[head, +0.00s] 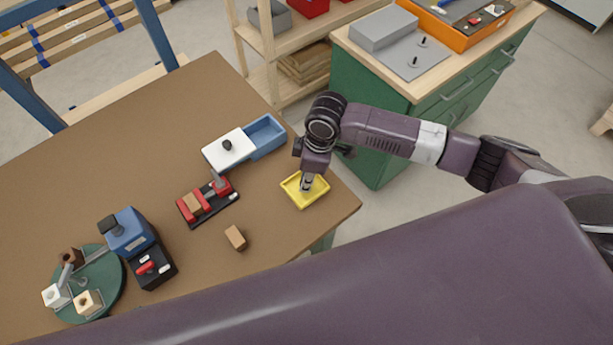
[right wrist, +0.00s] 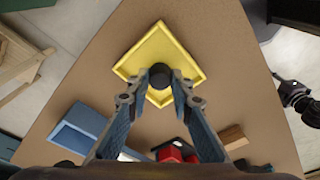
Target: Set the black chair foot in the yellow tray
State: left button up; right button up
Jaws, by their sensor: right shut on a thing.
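The yellow tray (head: 316,199) is a shallow square tray near the table's right corner. It fills the upper middle of the right wrist view (right wrist: 137,65). My right gripper (head: 307,184) points down over the tray. In the right wrist view, its fingertips (right wrist: 160,78) are shut on the black chair foot (right wrist: 160,76), a small dark round piece. The foot is over the tray's inside, toward its near corner; I cannot tell whether it touches the tray floor. The gripper hides the foot in the head view. My left gripper is not in view.
A white and blue box (head: 264,138) and a red clamp fixture (head: 216,198) stand left of the tray. A small wooden block (head: 235,238) lies nearer. A green round plate (head: 113,295) with several blocks and a blue device (head: 127,232) are farther left. The table edge is close right.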

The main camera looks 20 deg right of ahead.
jog(key=shift+f, duration=0.2)
jog(key=o, duration=1.4)
notch_tip(320, 180, up, 6)
jog(key=p, duration=0.7)
jog(key=shift+r, duration=0.1)
